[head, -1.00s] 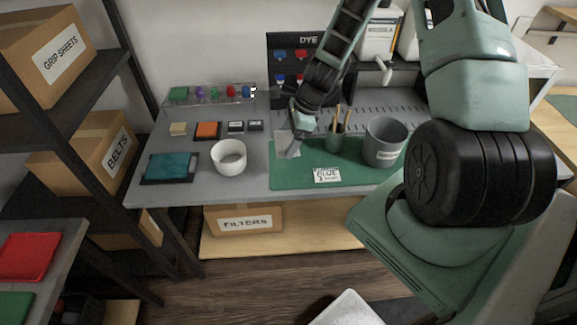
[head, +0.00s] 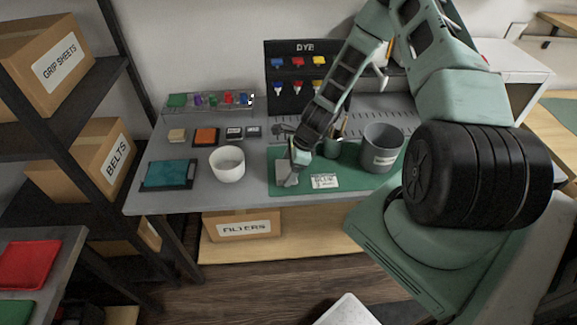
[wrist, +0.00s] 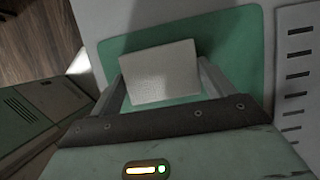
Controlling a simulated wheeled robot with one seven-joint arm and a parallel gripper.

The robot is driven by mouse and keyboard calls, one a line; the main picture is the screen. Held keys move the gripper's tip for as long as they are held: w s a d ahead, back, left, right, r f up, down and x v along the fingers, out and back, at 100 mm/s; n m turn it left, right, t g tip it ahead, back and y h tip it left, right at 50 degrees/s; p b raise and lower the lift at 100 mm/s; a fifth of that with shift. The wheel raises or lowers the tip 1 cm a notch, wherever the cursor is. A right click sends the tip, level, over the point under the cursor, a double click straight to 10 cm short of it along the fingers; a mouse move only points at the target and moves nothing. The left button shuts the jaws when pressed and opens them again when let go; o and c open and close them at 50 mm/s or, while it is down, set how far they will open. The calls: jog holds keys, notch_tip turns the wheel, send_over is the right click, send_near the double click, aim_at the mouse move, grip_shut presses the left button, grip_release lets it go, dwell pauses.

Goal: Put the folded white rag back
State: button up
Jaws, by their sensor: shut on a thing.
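The folded white rag (wrist: 160,72) is a flat pale square between my gripper's fingers in the wrist view. My gripper (head: 293,170) is shut on it. In the head view the rag (head: 286,175) shows partly behind the gripper, at the left part of the green mat (head: 345,185). The rag is over or on the mat; I cannot tell if it touches.
A white bowl (head: 227,166) stands left of the mat. A white label card (head: 324,181) lies on the mat. A teal cloth (head: 168,174) lies at the left.

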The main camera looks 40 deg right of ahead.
jog(key=o, duration=0.8)
jog(key=shift+f, duration=0.1)
jog(key=b+v, duration=0.2)
jog(key=v, duration=0.9)
jog(key=s+a+r+n+g, duration=0.1)
jog(key=s+a+r+n, duration=0.2)
jog(key=a+r+n, duration=0.55)
jog(key=s+a+r+n+g, duration=0.1)
jog(key=s+a+r+n, duration=0.3)
jog(key=a+n, duration=0.65)
jog(key=s+a+r+n+h, duration=0.1)
jog(key=s+a+r+n, duration=0.1)
jog(key=s+a+n, duration=0.1)
jog(key=s+a+r+n+h, duration=0.1)
jog(key=s+a+r+n, duration=0.2)
jog(key=s+n, duration=0.3)
jog(key=s+a+r+n+h, duration=0.1)
jog(key=s+a+r+n, duration=0.2)
jog(key=s+n, duration=0.1)
jog(key=shift+s+a+r+n+g, duration=0.1)
jog(key=shift+s+r+n+g, duration=0.05)
jog(key=shift+s, duration=0.25)
jog(key=shift+s+a+r+n+g, duration=0.1)
jog(key=shift+s+n+g, duration=0.05)
jog(key=shift+s, duration=0.25)
